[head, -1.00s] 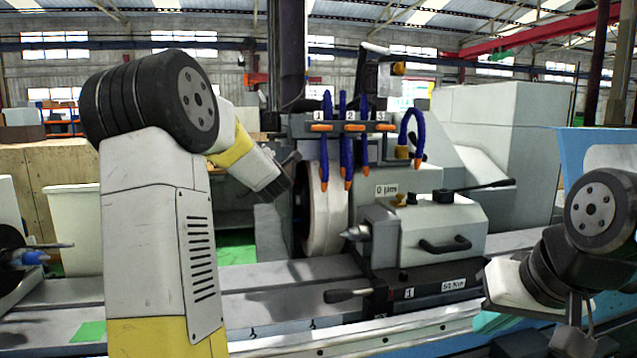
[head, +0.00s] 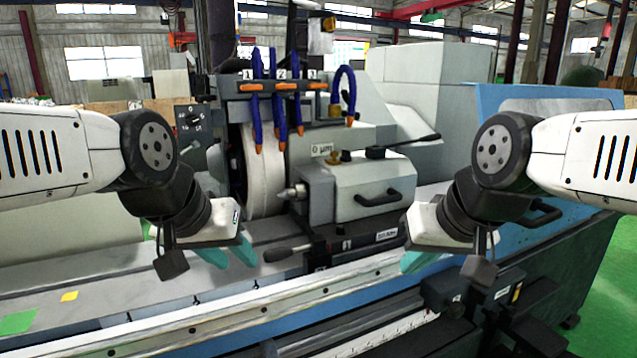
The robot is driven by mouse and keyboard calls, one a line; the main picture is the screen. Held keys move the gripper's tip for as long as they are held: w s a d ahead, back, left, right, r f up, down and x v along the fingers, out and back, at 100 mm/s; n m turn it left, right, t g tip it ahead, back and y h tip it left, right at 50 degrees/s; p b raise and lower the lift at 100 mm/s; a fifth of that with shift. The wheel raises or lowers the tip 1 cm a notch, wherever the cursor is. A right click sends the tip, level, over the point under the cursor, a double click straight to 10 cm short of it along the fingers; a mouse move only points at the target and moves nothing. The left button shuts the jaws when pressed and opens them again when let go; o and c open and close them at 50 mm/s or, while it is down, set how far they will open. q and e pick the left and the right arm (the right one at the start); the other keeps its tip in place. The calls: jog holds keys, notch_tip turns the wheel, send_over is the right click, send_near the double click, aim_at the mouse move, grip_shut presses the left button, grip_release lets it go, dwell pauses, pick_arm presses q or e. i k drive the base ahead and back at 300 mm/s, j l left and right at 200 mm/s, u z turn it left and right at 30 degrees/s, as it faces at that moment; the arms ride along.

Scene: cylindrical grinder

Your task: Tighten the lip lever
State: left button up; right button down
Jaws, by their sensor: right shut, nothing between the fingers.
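The tailstock (head: 358,186) of the grinder stands in the middle of the head view. A lever with a dark rounded grip (head: 281,252) sticks out to the left from its base, near the "1" label. A second, black lever (head: 408,145) lies across its top and points right. I cannot tell by a label which one is the lip lever. My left gripper (head: 228,254) is left of the lower lever's grip, its teal fingers apart and empty. My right gripper (head: 416,262) is right of the tailstock base, shut and empty. Neither gripper visibly holds a lever.
The grinding wheel (head: 264,172) and blue coolant hoses (head: 279,95) with orange tips stand behind and left of the tailstock. A black handle (head: 379,198) is on the tailstock front. The long machine rail (head: 230,321) runs below both grippers. A blue panel (head: 560,232) stands at right.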

aim_at(195, 145)
jog(key=u, duration=1)
jog(key=j+z, duration=0.15)
jog(key=j, duration=0.3)
